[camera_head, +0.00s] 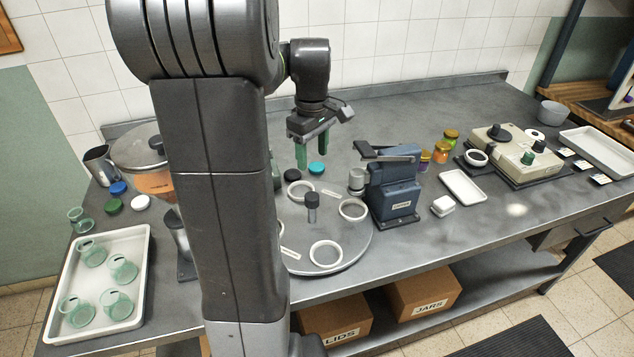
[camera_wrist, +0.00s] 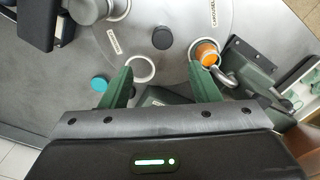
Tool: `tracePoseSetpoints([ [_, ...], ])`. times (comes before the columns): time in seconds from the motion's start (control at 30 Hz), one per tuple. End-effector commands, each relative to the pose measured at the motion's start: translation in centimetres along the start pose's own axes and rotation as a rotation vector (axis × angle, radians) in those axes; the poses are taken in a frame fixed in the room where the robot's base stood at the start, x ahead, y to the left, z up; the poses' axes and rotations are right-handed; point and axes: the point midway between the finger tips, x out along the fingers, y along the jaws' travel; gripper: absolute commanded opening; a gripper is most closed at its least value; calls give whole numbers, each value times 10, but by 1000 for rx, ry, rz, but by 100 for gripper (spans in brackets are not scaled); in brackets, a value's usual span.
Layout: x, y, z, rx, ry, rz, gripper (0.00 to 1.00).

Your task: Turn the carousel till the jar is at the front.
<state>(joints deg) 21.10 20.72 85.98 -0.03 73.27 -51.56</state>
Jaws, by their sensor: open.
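The carousel (camera_head: 355,240) is a round grey turntable on the bench with white ring seats and a dark upright knob (camera_head: 312,203) at its middle. It also shows in the wrist view (camera_wrist: 170,15). There, an orange-filled jar (camera_wrist: 207,54) seems to sit in a ring on the carousel's right side; in the head view my arm hides that spot. The front ring (camera_head: 326,254), right ring (camera_head: 353,209) and back ring (camera_head: 300,190) look empty. My gripper (camera_head: 313,156), with green fingers, is open and empty above the carousel's back edge; in the wrist view (camera_wrist: 160,75) the knob lies beyond the fingertips.
A blue-grey machine (camera_head: 395,190) stands close at the carousel's right. A hopper (camera_head: 140,150) with orange contents stands at its left, partly behind my arm. Loose lids, including a teal one (camera_head: 317,168), lie behind it. A white tray (camera_head: 142,255) holds several green glass jars.

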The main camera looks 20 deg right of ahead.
Motion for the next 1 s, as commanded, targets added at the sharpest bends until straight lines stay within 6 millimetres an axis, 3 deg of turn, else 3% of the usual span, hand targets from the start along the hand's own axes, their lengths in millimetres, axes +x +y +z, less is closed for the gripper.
tracePoseSetpoints([
  [0.17, 23, -1, 1, 0, -4, -5, 56],
  [0.6, 111, -1, 1, 1, -3, -4, 56],
  [0.8, 131, -1, 0, 1, -2, -3, 56],
  [1.0, 135, -1, 0, 1, 0, 0, 56],
])
